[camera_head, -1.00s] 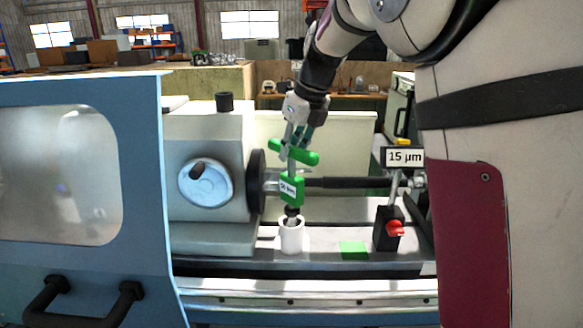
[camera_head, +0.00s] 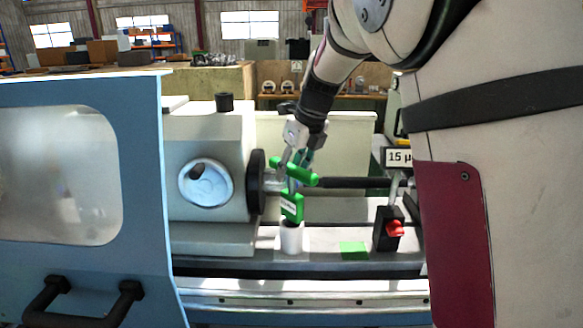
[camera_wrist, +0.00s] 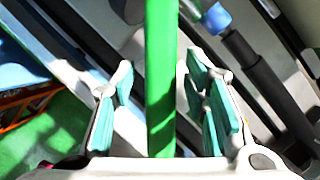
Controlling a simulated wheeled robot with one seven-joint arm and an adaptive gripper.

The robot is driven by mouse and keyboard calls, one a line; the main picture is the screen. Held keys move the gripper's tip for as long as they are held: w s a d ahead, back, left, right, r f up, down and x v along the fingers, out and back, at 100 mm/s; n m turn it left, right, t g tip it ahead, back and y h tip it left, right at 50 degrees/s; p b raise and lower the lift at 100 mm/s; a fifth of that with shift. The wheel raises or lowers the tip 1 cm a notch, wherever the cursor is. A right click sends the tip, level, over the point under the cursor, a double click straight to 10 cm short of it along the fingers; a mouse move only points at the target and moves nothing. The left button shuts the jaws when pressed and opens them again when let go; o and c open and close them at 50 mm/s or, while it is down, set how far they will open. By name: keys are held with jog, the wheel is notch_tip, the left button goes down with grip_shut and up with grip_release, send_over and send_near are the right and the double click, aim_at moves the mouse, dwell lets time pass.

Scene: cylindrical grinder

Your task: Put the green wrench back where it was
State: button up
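The green wrench (camera_head: 291,206) stands upright, its lower end down inside a white cup (camera_head: 291,238) on the machine bed. It has a green T-shaped handle (camera_head: 293,172) on top and a green block with a white label. The wrench tip is hidden in the cup. My gripper (camera_head: 297,165) is directly over the handle, with its fingers around it. In the wrist view, the green bar (camera_wrist: 161,85) runs between the teal finger pads, and gaps show on both sides, so my gripper (camera_wrist: 163,105) looks open.
A black block with a red knob (camera_head: 395,229) and a green square (camera_head: 353,250) are to the right of the cup. A horizontal dark shaft (camera_head: 350,183) lies behind the wrench. The blue machine door (camera_head: 80,220) is on the left.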

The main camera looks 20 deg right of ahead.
jog(key=v, duration=1.2)
jog(key=s+n, duration=0.8)
jog(key=s, duration=0.1)
jog(key=s+a+f+n+h, duration=0.1)
jog(key=s+f+n, duration=0.3)
jog(key=s+n, duration=0.6)
jog(key=s+f+n+t+h, duration=0.1)
jog(key=s+f+n, duration=0.3)
jog(key=s+n, duration=0.7)
jog(key=shift+s+a+f+n, duration=0.15)
jog(key=shift+a+f+n, duration=0.2)
jog(key=shift+n, duration=0.45)
jog(key=shift+r, duration=0.1)
